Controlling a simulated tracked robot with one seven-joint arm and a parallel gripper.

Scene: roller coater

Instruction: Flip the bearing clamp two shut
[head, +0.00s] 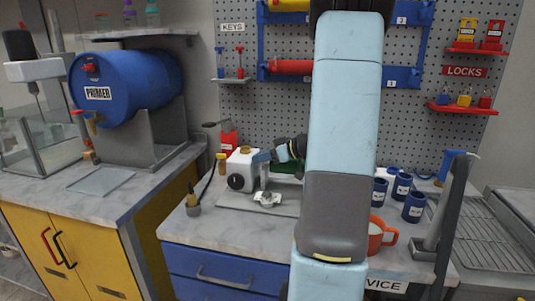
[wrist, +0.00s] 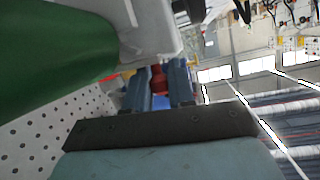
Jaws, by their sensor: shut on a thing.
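In the head view my gripper (head: 262,157) reaches in from the right, low over the bench, at the upper right of a white bearing housing (head: 243,169) with a black round face. In the wrist view my gripper's two blue-grey fingers (wrist: 160,85) stand on either side of a small red part (wrist: 158,77), and are shut on it. It looks like the bearing clamp, but its number and angle cannot be read. The white housing (wrist: 155,30) is close beyond the fingers. A green roller (wrist: 45,50) fills the upper left. My arm hides the machine's right side.
A small bottle (head: 192,203) stands at the bench's left. Roller rack (head: 290,67) and red lock shelves (head: 460,107) hang on the pegboard. A blue primer drum (head: 125,85) sits left.

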